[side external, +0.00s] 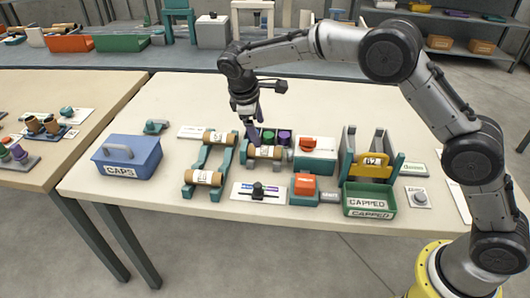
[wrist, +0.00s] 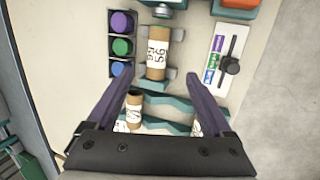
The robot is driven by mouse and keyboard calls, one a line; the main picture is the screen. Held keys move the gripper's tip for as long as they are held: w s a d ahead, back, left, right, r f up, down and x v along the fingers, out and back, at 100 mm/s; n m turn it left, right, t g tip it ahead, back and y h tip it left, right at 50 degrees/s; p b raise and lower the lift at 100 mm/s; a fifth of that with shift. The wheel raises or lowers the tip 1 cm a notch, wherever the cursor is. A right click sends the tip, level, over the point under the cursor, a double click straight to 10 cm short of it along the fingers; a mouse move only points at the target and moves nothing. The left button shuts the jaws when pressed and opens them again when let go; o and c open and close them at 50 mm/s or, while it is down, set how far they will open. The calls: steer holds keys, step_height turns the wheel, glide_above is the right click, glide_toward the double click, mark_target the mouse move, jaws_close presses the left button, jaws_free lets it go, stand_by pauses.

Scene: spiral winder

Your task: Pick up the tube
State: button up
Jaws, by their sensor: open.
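A brown cardboard tube with a white printed label (side external: 264,152) lies across the grey cradle in the middle of the table. It also shows in the wrist view (wrist: 157,53), ahead of the fingertips. Two similar tubes rest on the teal rack: a back tube (side external: 216,137) and a front tube (side external: 205,178). In the wrist view one rack tube (wrist: 134,110) shows between the fingers, and another is mostly hidden by the right finger. My gripper (side external: 252,142) points down near the left end of the cradle tube. Its purple fingers (wrist: 160,82) are spread and empty.
A cap holder (side external: 276,137) with several coloured caps stands behind the cradle. A blue CAPS box (side external: 130,155) is at the left. A green CAPPED tray (side external: 369,200) and teal-yellow stand are at the right.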

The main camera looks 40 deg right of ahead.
mark_target(264, 149)
steer(key=x, duration=0.6)
steer(key=shift+f, duration=0.15)
steer(key=x, duration=0.5)
steer(key=shift+w, duration=0.35)
steer(key=shift+c, duration=0.3)
jaws_close()
